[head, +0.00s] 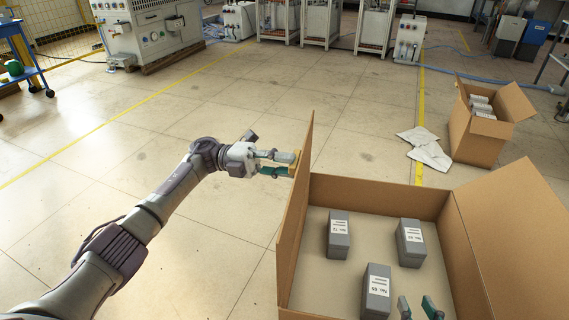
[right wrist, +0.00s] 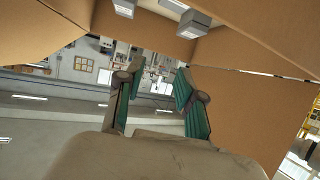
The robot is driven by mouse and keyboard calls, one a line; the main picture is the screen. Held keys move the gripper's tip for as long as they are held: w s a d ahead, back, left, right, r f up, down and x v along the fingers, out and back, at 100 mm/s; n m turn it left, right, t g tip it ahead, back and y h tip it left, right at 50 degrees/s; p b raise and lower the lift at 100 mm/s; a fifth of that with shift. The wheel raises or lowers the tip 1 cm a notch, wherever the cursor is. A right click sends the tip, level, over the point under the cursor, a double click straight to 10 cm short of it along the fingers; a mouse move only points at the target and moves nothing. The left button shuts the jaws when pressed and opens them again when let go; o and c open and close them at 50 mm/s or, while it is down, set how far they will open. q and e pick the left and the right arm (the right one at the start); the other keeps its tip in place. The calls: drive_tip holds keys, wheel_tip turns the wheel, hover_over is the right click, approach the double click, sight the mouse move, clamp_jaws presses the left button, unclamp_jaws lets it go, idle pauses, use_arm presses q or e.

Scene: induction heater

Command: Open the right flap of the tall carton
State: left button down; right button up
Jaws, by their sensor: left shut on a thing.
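The large open carton (head: 380,191) stands at the front right. Its right flap (head: 520,225) leans outward to the right. Its left flap (head: 297,205) stands up almost vertically. My left gripper (head: 284,163) is shut on the left flap near its upper part, with a small yellowish patch at the fingertips. My right gripper (head: 420,308) is low in the head view, over the near part of the carton and left of the right flap. In the right wrist view its fingers (right wrist: 158,88) are apart with nothing between them. Carton walls show beyond them.
Several grey labelled boxes (head: 340,235) stand on the carton's floor. A smaller open carton (head: 475,140) with pale boxes stands behind on the right, beside white sheets (head: 427,150). Floor on the left is clear. A blue cart (head: 25,60) and machines stand at the back.

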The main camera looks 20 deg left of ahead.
drive_tip(key=shift+w+f, duration=0.15)
drive_tip(key=shift+f, duration=0.1)
drive_tip(key=shift+c, duration=1.3)
drive_tip(key=w+f+m, duration=0.1)
drive_tip(key=w, duration=0.1)
drive_tip(key=w+a+f+m+g+y, duration=0.1)
drive_tip(key=w+a+f+m+g, duration=0.1)
drive_tip(key=w+m, duration=0.1)
drive_tip(key=shift+w+a, duration=0.2)
drive_tip(key=shift+w, duration=0.1)
clamp_jaws()
drive_tip(key=w+a+m, duration=0.1)
drive_tip(key=w+m+g+y, duration=0.1)
drive_tip(key=w, duration=0.1)
drive_tip(key=w+a+f+m+y, duration=0.1)
drive_tip(key=w, duration=0.1)
drive_tip(key=shift+w+a+m+g, duration=0.25)
drive_tip(key=shift+a+m+g, duration=0.05)
drive_tip(key=shift+m, duration=0.1)
drive_tip(key=w+a+r+m+g+y, duration=0.25)
drive_tip(key=w+r+m, duration=0.2)
drive_tip(key=w, duration=0.25)
drive_tip(key=m+g+y, duration=0.4)
drive_tip(key=m+g, duration=0.4)
approach(303, 155)
drive_tip(key=x, duration=0.6)
drive_tip(key=shift+s+a+f, duration=0.1)
drive_tip(key=shift+s, duration=0.25)
drive_tip(key=shift+a, duration=0.45)
